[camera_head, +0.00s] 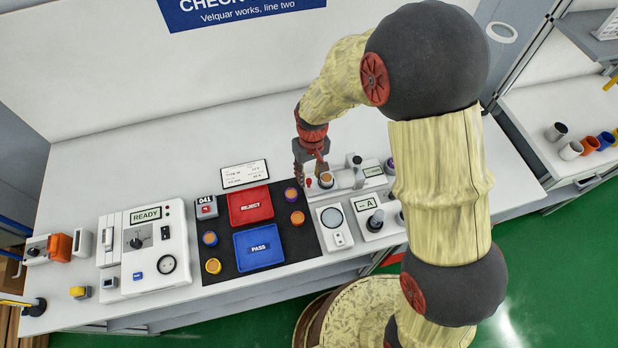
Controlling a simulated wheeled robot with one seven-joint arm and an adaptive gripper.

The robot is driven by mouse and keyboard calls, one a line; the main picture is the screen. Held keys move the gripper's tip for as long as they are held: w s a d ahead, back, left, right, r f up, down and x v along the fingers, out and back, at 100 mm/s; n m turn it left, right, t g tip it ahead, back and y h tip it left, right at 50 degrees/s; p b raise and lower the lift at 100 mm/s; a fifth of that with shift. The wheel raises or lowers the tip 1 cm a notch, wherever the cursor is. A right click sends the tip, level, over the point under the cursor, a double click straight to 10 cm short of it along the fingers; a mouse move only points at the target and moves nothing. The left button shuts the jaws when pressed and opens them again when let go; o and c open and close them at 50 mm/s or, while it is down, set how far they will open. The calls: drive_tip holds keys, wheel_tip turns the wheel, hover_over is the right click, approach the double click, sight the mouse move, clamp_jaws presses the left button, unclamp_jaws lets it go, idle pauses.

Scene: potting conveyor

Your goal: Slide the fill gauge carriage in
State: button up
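The fill gauge (346,178) looks to be the white device at the back right of the bench, with a grey upright post. At its left end an orange-topped pot (326,179) appears to sit on the carriage, with a small red knob (309,182) beside it. My gripper (311,174) points down just at the left of the pot, close to the red knob. Whether it touches the knob or carriage cannot be told. The fingers are small and dark, and their opening is unclear. My arm hides part of the bench at right.
A black mat (291,248) holds a red REJECT tray (250,220), a blue PASS tray (281,257) and several small pots. A white READY panel (160,275) stands left. A round-faced device (333,222) and a station marked A (375,226) stand in front of the gauge.

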drive_tip(key=shift+f, duration=1.25)
drive_tip(key=shift+c, duration=1)
clamp_jaws()
